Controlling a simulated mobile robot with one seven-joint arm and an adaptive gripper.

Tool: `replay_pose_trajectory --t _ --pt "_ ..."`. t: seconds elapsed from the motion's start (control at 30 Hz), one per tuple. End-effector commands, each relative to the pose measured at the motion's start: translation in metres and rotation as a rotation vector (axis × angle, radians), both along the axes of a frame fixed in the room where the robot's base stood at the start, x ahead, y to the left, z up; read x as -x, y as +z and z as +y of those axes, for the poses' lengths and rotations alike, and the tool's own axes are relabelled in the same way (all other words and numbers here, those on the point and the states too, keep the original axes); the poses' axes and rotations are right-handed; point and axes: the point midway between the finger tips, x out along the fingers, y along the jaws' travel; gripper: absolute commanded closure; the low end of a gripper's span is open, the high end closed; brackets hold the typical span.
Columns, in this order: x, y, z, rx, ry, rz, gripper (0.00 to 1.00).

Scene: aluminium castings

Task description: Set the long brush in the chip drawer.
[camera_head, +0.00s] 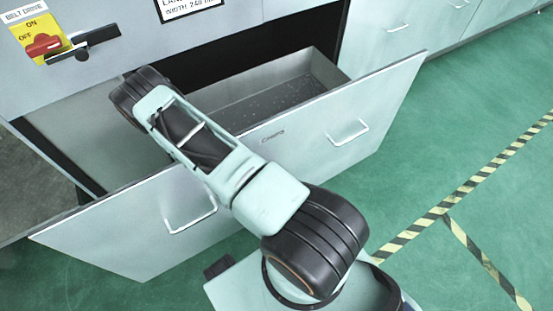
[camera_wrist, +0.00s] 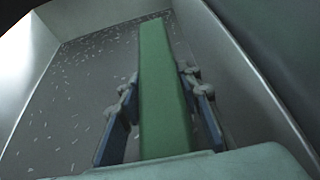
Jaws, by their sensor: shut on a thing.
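The chip drawer (camera_head: 385,100) is pulled open from the machine; its front has two handles and a small label. In the wrist view I look down into a drawer (camera_wrist: 262,85) with metal walls and pale chips scattered on its floor. My gripper (camera_wrist: 161,85) has its blue fingers on either side of the long brush (camera_wrist: 165,60), shut on it. The brush shows as a long green bar over the drawer floor; its bristles are not visible. I cannot tell whether it touches the floor. In the head view my arm hides the gripper and brush.
The machine front (camera_head: 120,70) stands behind the drawer, with a red belt drive switch (camera_head: 44,45) on a yellow plate at upper left. Grey cabinets (camera_head: 400,30) stand at upper right. The green floor (camera_head: 440,150) with striped tape is clear at right.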

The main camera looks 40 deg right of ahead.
Motion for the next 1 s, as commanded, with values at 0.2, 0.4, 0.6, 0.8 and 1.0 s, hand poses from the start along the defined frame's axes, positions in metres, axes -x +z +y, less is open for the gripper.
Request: replay_pose_trajectory --t 0.2,0.4,0.6,0.8,1.0 --pt "0.0 -0.031 0.0 0.001 0.0 0.001 0.95" --pt "0.0 -0.03 0.0 0.001 0.0 0.0 0.95" --pt "0.0 -0.036 0.0 0.001 0.001 0.0 0.95" --pt "0.0 -0.042 0.0 0.0 0.0 0.0 0.95" --pt "0.0 -0.043 0.0 0.0 0.0 0.0 0.65"
